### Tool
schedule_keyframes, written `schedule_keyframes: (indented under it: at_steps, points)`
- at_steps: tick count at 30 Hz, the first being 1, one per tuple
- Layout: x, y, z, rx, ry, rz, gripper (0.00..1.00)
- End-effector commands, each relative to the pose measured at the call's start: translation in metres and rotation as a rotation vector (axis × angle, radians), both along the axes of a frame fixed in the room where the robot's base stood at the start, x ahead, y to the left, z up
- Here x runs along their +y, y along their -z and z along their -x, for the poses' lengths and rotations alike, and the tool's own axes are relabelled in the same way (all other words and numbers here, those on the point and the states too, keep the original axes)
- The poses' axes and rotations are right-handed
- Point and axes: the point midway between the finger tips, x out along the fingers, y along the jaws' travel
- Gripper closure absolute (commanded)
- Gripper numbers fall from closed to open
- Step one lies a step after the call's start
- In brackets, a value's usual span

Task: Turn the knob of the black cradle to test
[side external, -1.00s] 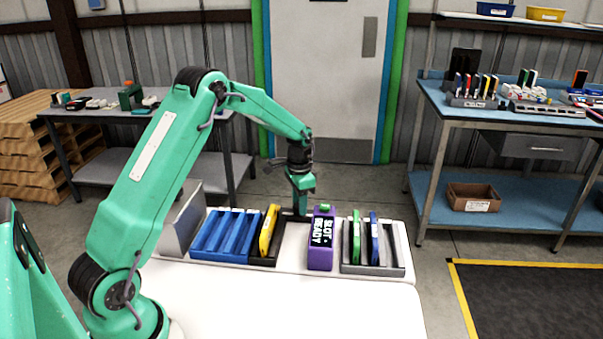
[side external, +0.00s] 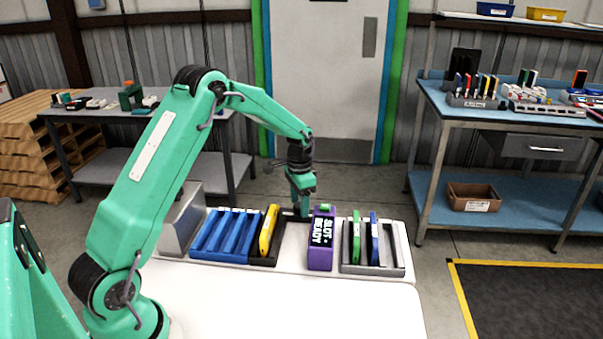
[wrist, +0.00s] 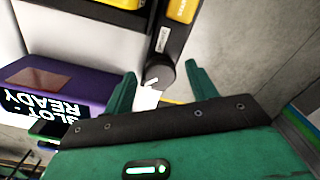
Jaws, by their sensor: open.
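The black cradle (side external: 262,261) stands on the white table and holds a tilted yellow carton (side external: 268,230). Its round black knob (wrist: 160,74) shows in the wrist view, with a short white mark on its face. A small white label (wrist: 163,40) is on the cradle above the knob; its text is too small to read. My gripper (wrist: 160,69) is open, with one finger to each side of the knob in the wrist view. I cannot tell whether the fingers touch it. In the side view my gripper (side external: 303,212) is low at the back of the cradle, and the knob is hidden.
A purple box (side external: 321,258) reading "SLOT READY" stands close right of my gripper. A blue rack (side external: 222,238) is left of the cradle. A grey rack (side external: 372,268) with green and blue cartons is at the right. The table's front is clear.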

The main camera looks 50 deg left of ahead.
Motion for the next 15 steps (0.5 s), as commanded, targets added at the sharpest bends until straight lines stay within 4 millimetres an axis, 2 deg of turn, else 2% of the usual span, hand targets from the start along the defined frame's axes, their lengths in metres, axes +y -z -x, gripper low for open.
schedule_keyframes:
  at_steps: [8,15]
  points:
    - [0.000,-0.024,-0.001,-0.003,0.000,-0.001,0.43]
    - [0.000,-0.056,0.000,-0.003,0.000,-0.001,0.43]
